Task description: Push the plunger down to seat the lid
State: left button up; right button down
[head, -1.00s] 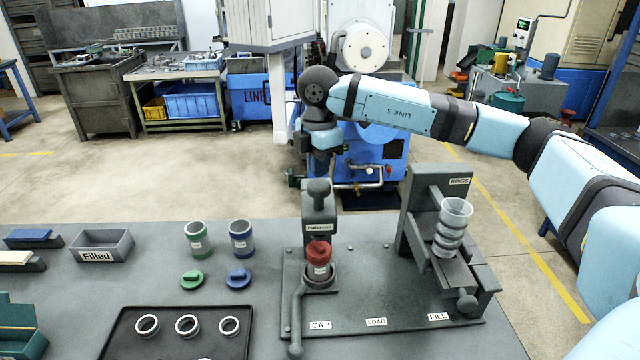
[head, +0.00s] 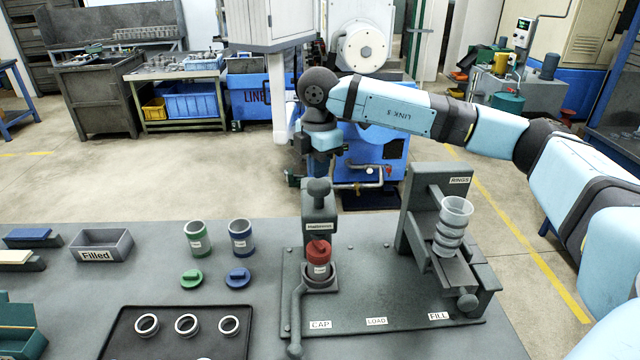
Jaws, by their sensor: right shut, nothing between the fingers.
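The plunger (head: 319,188) is a dark grey knob on top of the cap station post, which carries a small label. A cup with a red lid (head: 319,249) sits in the round holder below it, at the CAP end of the grey fixture. The lid is on top of the cup; I cannot tell how deep it sits. My right gripper (head: 321,172) points down just above the plunger knob, shut and empty. I cannot tell whether it touches the knob. My left gripper is out of view.
A RINGS stand (head: 417,215) holds a clear cup with stacked rings (head: 450,232) at the fixture's right. Green (head: 198,240) and blue (head: 240,240) cups stand left, their lids in front. A black tray (head: 125,335) of rings and a Filled bin (head: 102,240) are further left.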

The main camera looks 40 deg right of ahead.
aim_at(319, 183)
jog(key=shift+f+b, duration=1.45)
jog(key=shift+f, duration=0.9)
jog(key=shift+s+f, duration=0.1)
jog(key=shift+f, duration=0.05)
jog(key=shift+a+f, duration=0.1)
jog(key=shift+r+p, duration=0.45)
jog(key=shift+r, duration=0.25)
jog(key=shift+r+p, duration=2.15)
jog(key=shift+r, duration=1.85)
jog(key=shift+f, duration=0.15)
